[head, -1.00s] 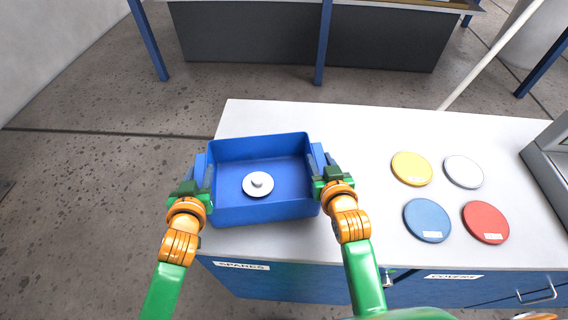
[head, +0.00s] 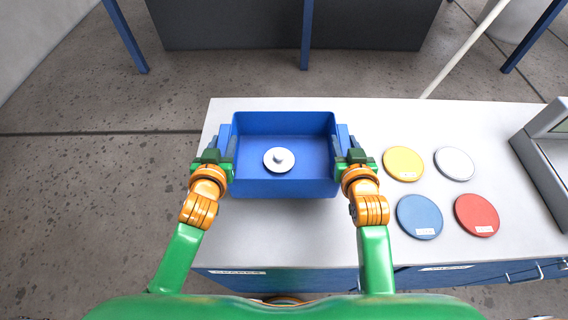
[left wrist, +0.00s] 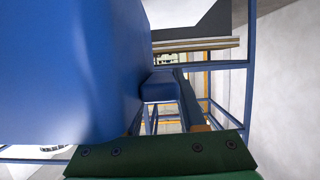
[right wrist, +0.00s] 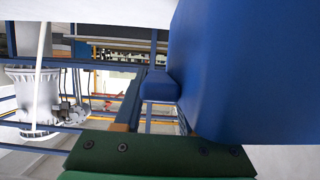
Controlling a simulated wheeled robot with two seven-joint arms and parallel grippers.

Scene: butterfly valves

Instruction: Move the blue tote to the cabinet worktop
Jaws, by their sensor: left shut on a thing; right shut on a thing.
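The blue tote (head: 255,186) is over the left part of the white cabinet worktop (head: 300,235) in the head view. It looks level, and I cannot tell whether its base touches the worktop. A white disc with a raised centre knob (head: 279,160) lies inside it. My left gripper (head: 226,152) is shut on the tote's left side handle. My right gripper (head: 342,151) is shut on the right side handle. The tote's blue wall fills much of the left wrist view (left wrist: 70,70) and the right wrist view (right wrist: 245,70).
Yellow (head: 403,163), pale grey (head: 454,163), blue (head: 419,216) and red (head: 477,215) discs lie on the worktop right of the tote. A grey box-like unit (head: 545,160) stands at the far right. A blue-legged bench (head: 290,25) is beyond the worktop.

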